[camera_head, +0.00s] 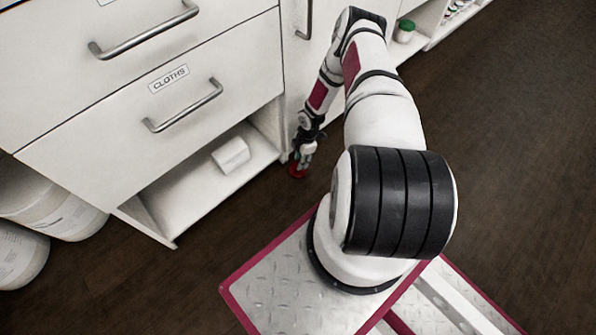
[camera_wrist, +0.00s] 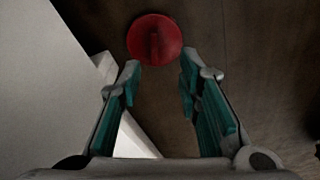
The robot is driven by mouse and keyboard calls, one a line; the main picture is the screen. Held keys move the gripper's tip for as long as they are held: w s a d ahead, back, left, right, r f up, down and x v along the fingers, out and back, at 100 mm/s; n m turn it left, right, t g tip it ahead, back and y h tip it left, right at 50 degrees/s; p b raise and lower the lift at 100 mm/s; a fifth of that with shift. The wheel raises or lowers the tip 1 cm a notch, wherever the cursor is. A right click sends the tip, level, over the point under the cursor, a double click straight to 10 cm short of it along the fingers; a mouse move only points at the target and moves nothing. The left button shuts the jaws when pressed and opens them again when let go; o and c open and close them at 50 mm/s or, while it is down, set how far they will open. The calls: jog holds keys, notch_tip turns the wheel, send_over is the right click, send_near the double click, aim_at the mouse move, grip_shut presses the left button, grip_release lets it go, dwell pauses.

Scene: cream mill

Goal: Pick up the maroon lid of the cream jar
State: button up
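The maroon lid (camera_wrist: 154,39) is a round red disc with a raised bar across its middle. In the wrist view it lies at the top centre, just beyond the fingertips. In the head view the lid (camera_head: 298,171) shows low beside the cabinet's corner, partly covered by my gripper (camera_head: 305,155). In the wrist view my gripper (camera_wrist: 160,78) is open, its teal-padded fingers apart with nothing between them. The lid appears to be on the dark floor, apart from the fingers. I see no cream jar that I can tell is the lid's own.
A white cabinet with a drawer labelled CLOTHS (camera_head: 180,100) stands left of my gripper. Its open bottom shelf (camera_head: 190,200) holds a white block (camera_head: 231,155). White tubs (camera_head: 55,210) stand at far left. A green-lidded jar (camera_head: 404,31) sits on a back shelf. Dark floor (camera_head: 500,130) is clear at right.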

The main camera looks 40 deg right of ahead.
aim_at(297, 174)
jog(key=shift+w+a+f+b, duration=0.1)
jog(key=shift+w+f+b, duration=0.1)
jog(key=shift+f+b, duration=0.95)
jog(key=shift+w+f+b, duration=0.2)
jog(key=shift+f+b, duration=0.3)
jog(key=shift+f, duration=1.2)
grip_shut()
